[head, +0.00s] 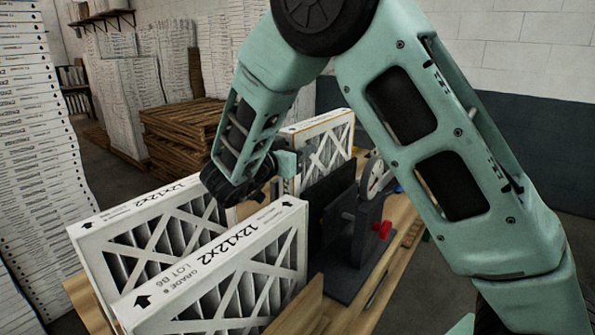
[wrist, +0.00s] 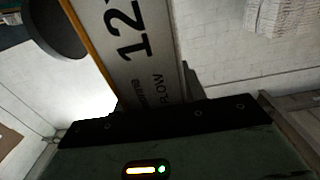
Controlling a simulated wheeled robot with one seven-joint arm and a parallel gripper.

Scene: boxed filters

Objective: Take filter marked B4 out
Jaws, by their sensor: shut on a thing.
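My gripper (head: 287,164) is shut on a white-framed filter (head: 327,141) with an orange edge and a criss-cross face, behind the dark stand in the head view. In the wrist view, this filter (wrist: 128,45) rises from my gripper (wrist: 155,118), showing "12" and "FLOW" on its frame. No B4 mark can be read on it. My arm hides part of the scene around the gripper.
A dark stand (head: 345,240) with a round dial (head: 376,178) and a red knob (head: 382,230) is on the wooden bench (head: 398,240), right of the filters. Wooden pallets (head: 180,135) and stacked white boxes (head: 40,150) stand behind and left.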

